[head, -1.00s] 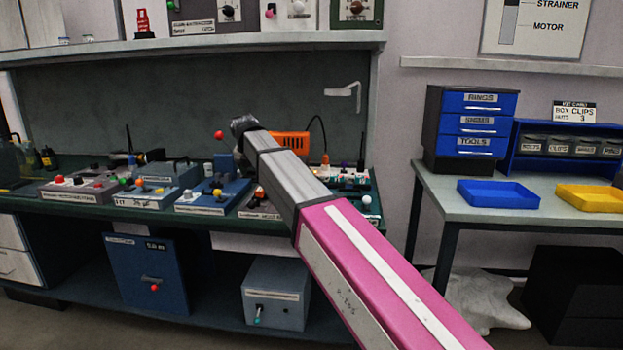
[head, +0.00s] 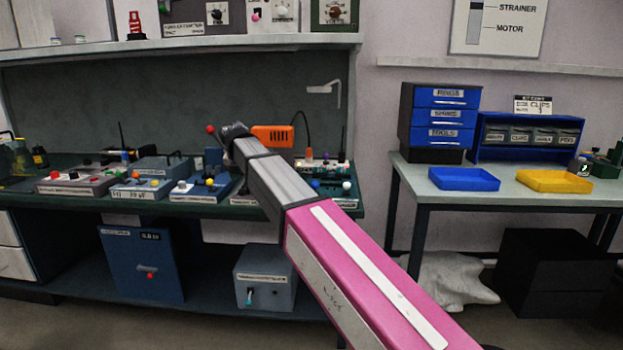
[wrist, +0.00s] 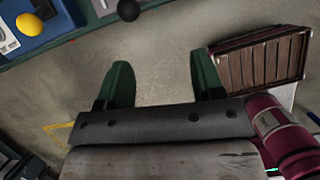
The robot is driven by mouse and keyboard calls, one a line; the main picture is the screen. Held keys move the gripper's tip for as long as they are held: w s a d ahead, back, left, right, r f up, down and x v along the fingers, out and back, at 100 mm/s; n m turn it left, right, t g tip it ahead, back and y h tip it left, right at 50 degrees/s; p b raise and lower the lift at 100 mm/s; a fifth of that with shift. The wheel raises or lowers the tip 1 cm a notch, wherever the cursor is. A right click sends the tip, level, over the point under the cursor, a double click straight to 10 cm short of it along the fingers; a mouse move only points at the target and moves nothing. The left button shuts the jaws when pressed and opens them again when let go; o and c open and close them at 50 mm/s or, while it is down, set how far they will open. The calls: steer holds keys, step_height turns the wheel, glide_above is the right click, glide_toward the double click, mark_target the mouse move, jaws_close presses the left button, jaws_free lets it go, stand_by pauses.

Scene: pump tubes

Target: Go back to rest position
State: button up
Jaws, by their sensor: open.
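My gripper (wrist: 160,84) shows in the wrist view with its two green fingers well apart and nothing between them. Bare grey floor lies behind the fingers. In the head view my pink and grey arm reaches from the lower right up toward the workbench (head: 60,203). The far end of the arm is in front of the bench, and the fingers cannot be made out there.
Several control boxes stand along the bench, with an orange device (head: 272,138) behind my arm. A side table (head: 520,193) at right holds a blue tray (head: 464,180), a yellow tray (head: 553,182) and a drawer unit (head: 404,125). In the wrist view, a brown slatted crate (wrist: 262,62) is right of the fingers.

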steer(key=s+d+f+m+g, duration=0.1)
steer(key=s+d+f+m, duration=0.2)
steer(key=d+f+m, duration=0.7)
steer(key=s+d+f+m+g, duration=0.15)
steer(key=d+f+m, duration=0.45)
steer(key=d+f, duration=0.75)
steer(key=s+d+f+m+g, duration=0.2)
steer(key=s+d+f+m, duration=1.2)
steer(key=d, duration=0.5)
steer(key=s+m, duration=0.2)
steer(key=m, duration=0.1)
steer(key=shift+s+f+m, duration=0.15)
steer(key=shift+f+m, duration=0.15)
